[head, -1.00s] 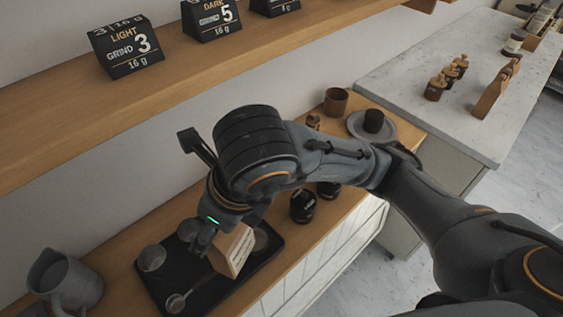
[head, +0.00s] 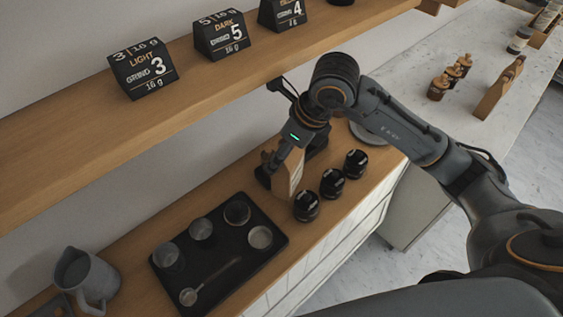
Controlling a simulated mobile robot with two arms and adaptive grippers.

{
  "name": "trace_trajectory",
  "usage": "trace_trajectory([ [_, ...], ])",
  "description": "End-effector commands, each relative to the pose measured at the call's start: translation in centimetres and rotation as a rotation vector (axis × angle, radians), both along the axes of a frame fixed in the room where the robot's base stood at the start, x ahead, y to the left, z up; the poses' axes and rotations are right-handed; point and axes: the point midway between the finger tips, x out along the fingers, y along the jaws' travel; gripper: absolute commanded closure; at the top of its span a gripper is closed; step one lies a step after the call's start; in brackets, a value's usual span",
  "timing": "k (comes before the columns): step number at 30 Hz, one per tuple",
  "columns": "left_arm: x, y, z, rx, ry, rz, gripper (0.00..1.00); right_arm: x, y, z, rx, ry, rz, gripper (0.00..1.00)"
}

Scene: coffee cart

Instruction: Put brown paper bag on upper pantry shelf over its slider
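The brown paper bag (head: 294,176) is in my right gripper (head: 283,168), above the wooden counter, in front of the wall and below the upper shelf. The gripper's dark fingers sit on either side of the bag and hide part of it. I cannot tell whether the bag's base touches the counter. The upper wooden shelf (head: 200,99) carries black wedge signs: LIGHT 3 (head: 143,69), DARK 5 (head: 221,36) and one marked 4 (head: 283,13). I cannot make out a slider. My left gripper is not in view.
A black tray (head: 215,262) with several round containers and a spoon lies on the counter. A grey pitcher (head: 86,275) stands at lower left. Three black jars (head: 332,182) stand right of the bag. The shelf front is clear.

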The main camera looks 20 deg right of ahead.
Motion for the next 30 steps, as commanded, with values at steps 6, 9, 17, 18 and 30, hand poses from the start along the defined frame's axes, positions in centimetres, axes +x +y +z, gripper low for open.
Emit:
trace_trajectory([
  [6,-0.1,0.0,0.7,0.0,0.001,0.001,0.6,-0.3,0.2,-2.3,0.001,0.005,0.004,0.64],
  [9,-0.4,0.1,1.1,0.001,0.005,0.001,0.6,-0.3,0.3,-3.4,0.0,0.009,0.005,0.64],
  [17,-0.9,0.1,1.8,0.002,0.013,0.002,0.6,-0.3,0.2,-6.2,0.0,0.004,0.004,0.64],
  [18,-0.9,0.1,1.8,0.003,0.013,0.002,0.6,-0.2,0.3,-6.2,0.0,0.003,0.004,0.64],
  [30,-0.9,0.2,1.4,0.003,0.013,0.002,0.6,-0.3,0.3,-6.5,0.0,0.005,0.005,0.01],
])
